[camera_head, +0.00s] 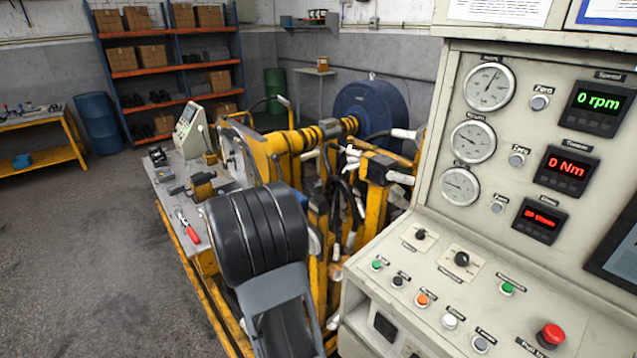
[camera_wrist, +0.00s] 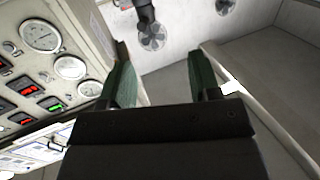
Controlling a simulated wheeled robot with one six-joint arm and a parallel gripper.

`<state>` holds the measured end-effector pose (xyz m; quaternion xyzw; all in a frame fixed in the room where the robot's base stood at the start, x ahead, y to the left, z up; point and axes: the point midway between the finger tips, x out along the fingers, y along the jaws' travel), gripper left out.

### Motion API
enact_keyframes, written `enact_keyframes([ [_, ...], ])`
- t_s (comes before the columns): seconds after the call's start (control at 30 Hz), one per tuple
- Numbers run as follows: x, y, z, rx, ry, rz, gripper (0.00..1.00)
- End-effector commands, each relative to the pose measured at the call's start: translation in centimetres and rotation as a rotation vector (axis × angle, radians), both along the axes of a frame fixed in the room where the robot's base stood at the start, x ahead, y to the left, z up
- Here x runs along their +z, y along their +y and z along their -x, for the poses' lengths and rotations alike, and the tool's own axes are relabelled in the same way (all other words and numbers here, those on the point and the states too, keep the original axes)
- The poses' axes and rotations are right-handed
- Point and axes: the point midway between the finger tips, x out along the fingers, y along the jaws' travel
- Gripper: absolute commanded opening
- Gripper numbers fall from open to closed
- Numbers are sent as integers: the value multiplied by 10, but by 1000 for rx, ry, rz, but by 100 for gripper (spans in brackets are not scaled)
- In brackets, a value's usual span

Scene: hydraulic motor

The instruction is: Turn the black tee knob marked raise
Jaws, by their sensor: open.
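Two black knobs sit on square plates on the sloping console panel in the head view: one knob (camera_head: 420,234) at the upper left and a larger-looking knob (camera_head: 461,258) to its right. Their labels are too small to read, so I cannot tell which one, if either, is marked raise. My gripper (camera_wrist: 158,62) shows in the wrist view with two green fingers spread apart and nothing between them. It is clear of the knobs, which do not show in that view. The head view shows my dark arm link, but not the fingers.
The cream control console (camera_head: 400,287) fills the right side, with gauges, displays, several coloured buttons and a red mushroom button (camera_head: 551,335). A yellow machine frame (camera_head: 376,206) stands left of it. Gauges (camera_wrist: 40,36) show at the wrist view's left. Open floor (camera_head: 90,260) lies far left.

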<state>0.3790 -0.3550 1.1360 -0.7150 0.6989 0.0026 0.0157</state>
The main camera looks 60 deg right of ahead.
Motion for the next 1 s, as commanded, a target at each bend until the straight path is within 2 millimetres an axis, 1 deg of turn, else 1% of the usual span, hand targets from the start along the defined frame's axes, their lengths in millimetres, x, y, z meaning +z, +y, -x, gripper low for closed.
enact_keyframes([
  [0.1, 1, -11, 12, -66, 17, 19, 57],
  [0.2, 1, -24, 15, -82, 22, 26, 57],
  [0.27, 1, -35, 16, -84, 23, 25, 57],
  [0.5, 2, -82, 18, -81, 21, 24, 57],
  [0.7, 2, -114, 19, -78, 20, 25, 57],
  [0.9, 1, -135, 20, -76, 19, 25, 57],
  [1.0, 1, -140, 20, -75, 19, 25, 57],
])
